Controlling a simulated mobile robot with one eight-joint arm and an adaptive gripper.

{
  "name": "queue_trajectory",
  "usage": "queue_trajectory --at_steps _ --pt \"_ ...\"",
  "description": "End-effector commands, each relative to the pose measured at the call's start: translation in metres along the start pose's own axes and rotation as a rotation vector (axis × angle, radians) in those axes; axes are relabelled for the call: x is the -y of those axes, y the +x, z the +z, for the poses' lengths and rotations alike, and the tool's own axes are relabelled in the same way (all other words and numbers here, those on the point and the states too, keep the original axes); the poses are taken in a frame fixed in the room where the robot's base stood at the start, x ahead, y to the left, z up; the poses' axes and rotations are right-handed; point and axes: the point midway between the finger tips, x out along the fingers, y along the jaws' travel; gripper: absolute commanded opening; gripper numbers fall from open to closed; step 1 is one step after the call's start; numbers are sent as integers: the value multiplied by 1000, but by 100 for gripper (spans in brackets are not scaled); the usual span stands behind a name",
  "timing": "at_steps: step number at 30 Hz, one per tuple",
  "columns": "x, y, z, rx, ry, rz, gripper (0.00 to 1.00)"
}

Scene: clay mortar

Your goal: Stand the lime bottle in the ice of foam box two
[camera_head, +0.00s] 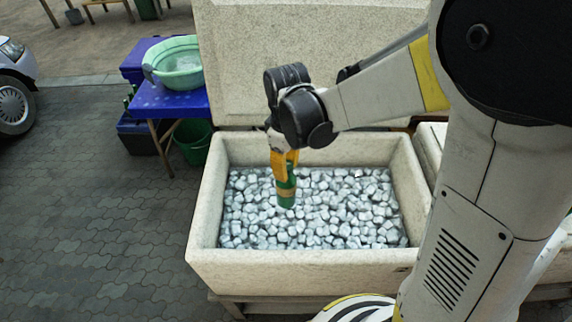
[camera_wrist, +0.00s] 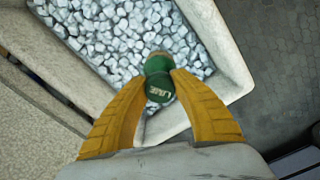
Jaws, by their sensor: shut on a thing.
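The lime bottle (camera_head: 286,190) is green with a tan label band and hangs upright in my gripper (camera_head: 285,160), over the left part of an open foam box (camera_head: 300,264). My gripper's yellow fingers are shut on its upper part. In the wrist view the bottle (camera_wrist: 159,80) sits between the two fingertips (camera_wrist: 160,72), its "LIME" lettering showing. White-grey ice cubes (camera_head: 345,215) fill the foam box. I cannot tell whether the bottle's base touches the ice. No number shows on the box.
The foam box's lid (camera_head: 320,70) stands raised behind it. Another foam box (camera_head: 430,150) is partly hidden by my arm at the right. A blue table (camera_head: 165,100) with a green basin (camera_head: 178,62) stands at the left, a green bucket (camera_head: 193,143) beneath. The ice surface is clear of other bottles.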

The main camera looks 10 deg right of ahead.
Motion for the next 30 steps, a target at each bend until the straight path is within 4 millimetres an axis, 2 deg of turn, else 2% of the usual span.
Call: queue_trajectory --at_steps 1,30 --pt "0 11 0 0 0 0 0" --pt "0 139 0 0 0 0 0"
